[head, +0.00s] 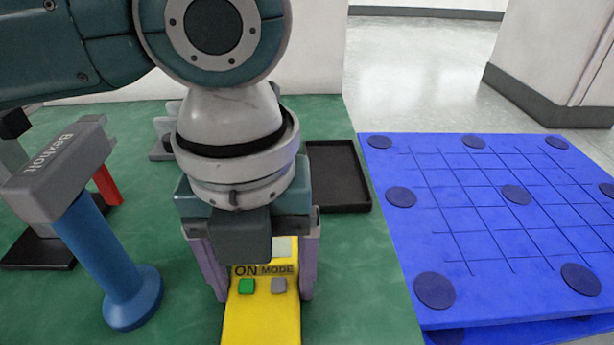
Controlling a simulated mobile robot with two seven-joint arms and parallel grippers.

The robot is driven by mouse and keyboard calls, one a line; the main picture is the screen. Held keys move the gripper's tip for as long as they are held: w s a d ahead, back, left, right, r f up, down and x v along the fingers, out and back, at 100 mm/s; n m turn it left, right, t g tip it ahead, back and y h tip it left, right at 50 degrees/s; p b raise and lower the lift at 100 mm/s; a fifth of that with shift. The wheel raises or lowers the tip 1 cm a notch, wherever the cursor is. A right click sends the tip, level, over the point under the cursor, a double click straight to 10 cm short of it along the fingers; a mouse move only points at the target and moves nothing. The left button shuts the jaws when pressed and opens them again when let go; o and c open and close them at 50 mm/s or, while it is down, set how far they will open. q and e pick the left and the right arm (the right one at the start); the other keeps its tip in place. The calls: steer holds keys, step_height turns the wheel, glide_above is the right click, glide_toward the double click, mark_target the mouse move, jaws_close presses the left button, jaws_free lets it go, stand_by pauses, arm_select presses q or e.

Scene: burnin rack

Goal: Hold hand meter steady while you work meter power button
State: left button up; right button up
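The hand meter (262,318) is yellow, with a green button (247,286) under the word ON and a grey button (279,286) under MODE. Part of a pale display shows above the words. Its lower end runs out of the bottom of the head view. My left gripper (265,292) points down over the meter's upper end, with one purple finger along each side of it. The fingers look very close to its sides; I cannot tell whether they press on it. The gripper body hides the meter's top. Both buttons are uncovered. My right gripper is out of view.
A blue post with a grey labelled head (97,255) stands close left of the meter. Behind it are a dark-based stand (38,250) and a red piece (107,186). A black tray (338,177) lies behind right. A blue gridded board with round pads (470,290) is at right.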

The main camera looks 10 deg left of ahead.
arm_select(q)
steer(key=c, duration=0.9)
stand_by(0.5)
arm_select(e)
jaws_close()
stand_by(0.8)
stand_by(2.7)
